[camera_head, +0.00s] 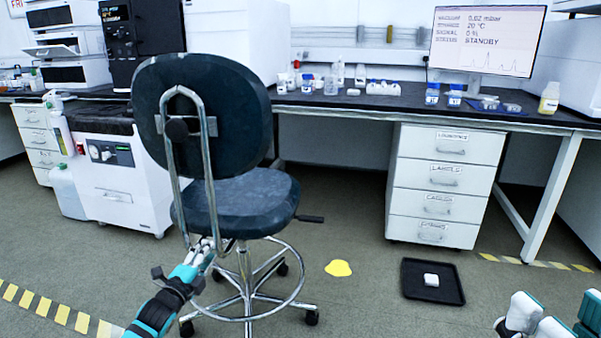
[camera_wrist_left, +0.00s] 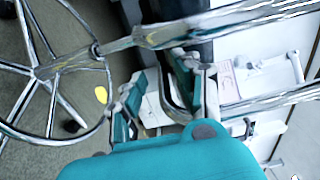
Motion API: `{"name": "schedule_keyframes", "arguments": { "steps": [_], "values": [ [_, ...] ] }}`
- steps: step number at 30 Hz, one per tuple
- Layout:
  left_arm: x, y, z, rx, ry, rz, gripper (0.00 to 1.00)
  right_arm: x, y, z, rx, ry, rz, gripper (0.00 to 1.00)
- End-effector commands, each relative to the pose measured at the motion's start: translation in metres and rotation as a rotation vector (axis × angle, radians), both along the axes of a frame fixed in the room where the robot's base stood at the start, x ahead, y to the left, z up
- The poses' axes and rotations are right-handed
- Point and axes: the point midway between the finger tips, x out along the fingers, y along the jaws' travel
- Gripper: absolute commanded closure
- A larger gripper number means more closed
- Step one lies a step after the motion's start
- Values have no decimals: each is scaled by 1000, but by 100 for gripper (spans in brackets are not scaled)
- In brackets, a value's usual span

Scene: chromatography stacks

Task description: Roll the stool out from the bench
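The stool (camera_head: 237,193) has a dark round seat, a dark backrest (camera_head: 240,105), a chrome push bar (camera_head: 205,150) behind the back, a foot ring and a castor base. It stands upright in front of the bench (camera_head: 340,101). My left gripper (camera_head: 205,250) is low at the bottom end of the push bar. In the left wrist view its fingers (camera_wrist_left: 165,98) are apart, with chrome tubes close around them; contact is unclear. The foot ring (camera_wrist_left: 75,135) shows at left there. My right gripper (camera_head: 556,318) is at the lower right corner, fingers apart and empty.
A white cabinet (camera_head: 120,180) stands at left, a drawer unit (camera_head: 440,185) at right. Striped tape crosses the floor. Glassware stands on the bench.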

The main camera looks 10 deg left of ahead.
Motion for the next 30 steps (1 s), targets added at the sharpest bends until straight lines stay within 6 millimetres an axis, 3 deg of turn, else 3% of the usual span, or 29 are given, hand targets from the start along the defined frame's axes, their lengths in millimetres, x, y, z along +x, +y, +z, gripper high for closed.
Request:
{"name": "schedule_keyframes", "arguments": {
  "steps": [3,17,27,30],
  "values": [
    [0,0,-3,0,5,1,54,0,0,0,0,0,0,60],
    [-3,0,-5,1,13,2,54,0,0,0,1,8,0,60],
    [-51,4,-1,-1,16,2,54,-9,-3,-2,10,114,6,60],
    [-66,5,-2,0,16,2,54,-9,-4,9,11,108,5,60]
  ]
}}
